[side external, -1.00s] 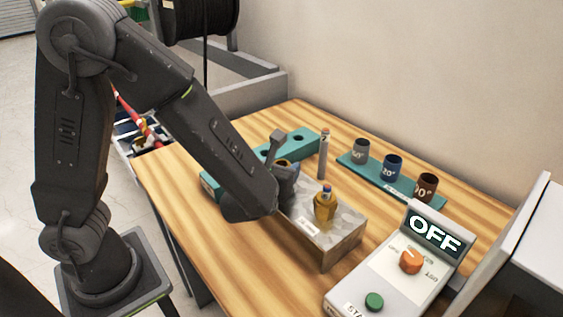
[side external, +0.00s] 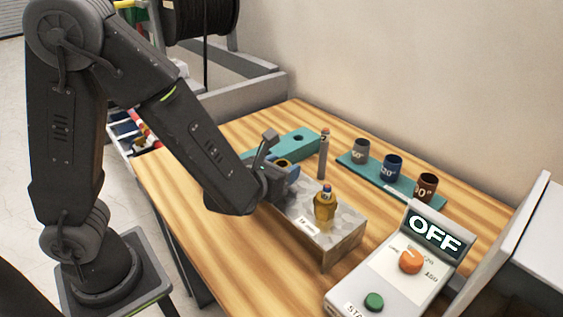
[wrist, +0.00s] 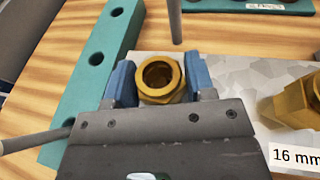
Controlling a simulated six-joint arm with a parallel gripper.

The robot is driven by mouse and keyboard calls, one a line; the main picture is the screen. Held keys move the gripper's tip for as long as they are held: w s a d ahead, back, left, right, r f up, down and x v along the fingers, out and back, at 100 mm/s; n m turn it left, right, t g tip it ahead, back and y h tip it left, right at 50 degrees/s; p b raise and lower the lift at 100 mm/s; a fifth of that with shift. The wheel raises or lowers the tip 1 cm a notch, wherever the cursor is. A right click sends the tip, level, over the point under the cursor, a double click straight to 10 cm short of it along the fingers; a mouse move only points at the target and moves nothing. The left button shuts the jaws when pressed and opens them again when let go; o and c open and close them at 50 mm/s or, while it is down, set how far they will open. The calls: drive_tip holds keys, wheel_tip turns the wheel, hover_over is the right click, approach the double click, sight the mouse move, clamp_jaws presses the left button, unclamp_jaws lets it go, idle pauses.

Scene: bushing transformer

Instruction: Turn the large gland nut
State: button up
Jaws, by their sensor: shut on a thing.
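The large gland nut (wrist: 160,80) is a brass hex nut with an open round bore, on the grey metal block (side external: 335,246). In the wrist view my gripper (wrist: 158,82) has one blue jaw on each side of the nut and is shut on it. In the side view my gripper (side external: 283,178) reaches in from the left, low over the far left part of the block, and its body largely hides the nut.
A smaller brass fitting (side external: 325,206) stands upright nearer the block's front. A teal holed rack (side external: 300,142) lies behind. A grey post (side external: 323,155) stands beyond the block. Labelled cups stand on a teal strip (side external: 400,187). A control box (side external: 375,278) reading OFF is at right.

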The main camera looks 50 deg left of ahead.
drive_tip(key=shift+m+h, duration=0.9)
drive_tip(key=shift+h, duration=0.3)
drive_tip(key=o, duration=1.4)
drive_tip(key=shift+s+d+r+n+t+y, duration=0.15)
drive_tip(key=shift+d+r+n+t+y, duration=0.35)
drive_tip(key=shift+y, duration=0.4)
drive_tip(key=shift+s+d+r+n+y, duration=0.25)
drive_tip(key=shift+r+n+y, duration=0.15)
drive_tip(key=shift+n, duration=0.1)
drive_tip(key=s+d+n+g+y, duration=0.4)
drive_tip(key=s+n+y, duration=0.1)
drive_tip(key=s+y, duration=0.15)
drive_tip(key=x, duration=0.9)
drive_tip(key=shift+w+h, duration=0.3)
drive_tip(key=shift+h, duration=0.15)
drive_tip(key=shift+d, duration=0.1)
